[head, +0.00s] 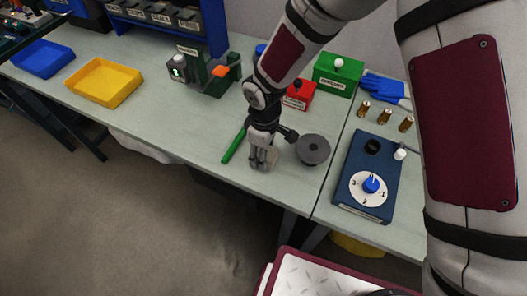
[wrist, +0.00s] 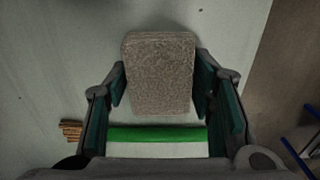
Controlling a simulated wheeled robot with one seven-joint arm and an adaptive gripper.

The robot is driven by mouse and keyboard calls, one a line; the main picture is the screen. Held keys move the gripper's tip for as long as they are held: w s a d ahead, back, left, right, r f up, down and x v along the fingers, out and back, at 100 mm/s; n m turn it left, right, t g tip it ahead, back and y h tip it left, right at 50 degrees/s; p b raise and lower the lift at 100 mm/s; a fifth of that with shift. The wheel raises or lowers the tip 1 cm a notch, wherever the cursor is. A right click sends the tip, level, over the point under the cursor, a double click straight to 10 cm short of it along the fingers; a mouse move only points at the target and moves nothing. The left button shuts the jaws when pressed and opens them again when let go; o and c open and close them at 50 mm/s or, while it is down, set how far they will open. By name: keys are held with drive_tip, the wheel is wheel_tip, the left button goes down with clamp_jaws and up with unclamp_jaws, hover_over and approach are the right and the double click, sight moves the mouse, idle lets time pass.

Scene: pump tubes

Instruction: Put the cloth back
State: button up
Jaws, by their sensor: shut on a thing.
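My gripper (head: 263,163) is low over the front part of the bench, with its fingers pointing down. In the wrist view my gripper (wrist: 160,88) has one finger on each side of a beige-brown, textured, folded cloth (wrist: 160,72) and is shut on it. In the head view only a small pale part of the cloth (head: 273,160) shows beside the fingers. I cannot tell whether the cloth touches the bench. A green stick (head: 234,146) lies just left of my gripper; a green bar (wrist: 155,134) crosses below the cloth in the wrist view.
A grey round disc (head: 313,149) stands close right of my gripper. A blue dial box (head: 366,180), red box (head: 299,94) and green box (head: 338,72) are further right and back. Yellow (head: 104,82) and blue (head: 43,58) trays lie left.

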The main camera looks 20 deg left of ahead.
drive_tip(key=shift+f, duration=0.25)
drive_tip(key=o, duration=1.2)
drive_tip(key=shift+r, duration=0.1)
wheel_tip(320, 180, up, 12)
drive_tip(key=b, duration=0.1)
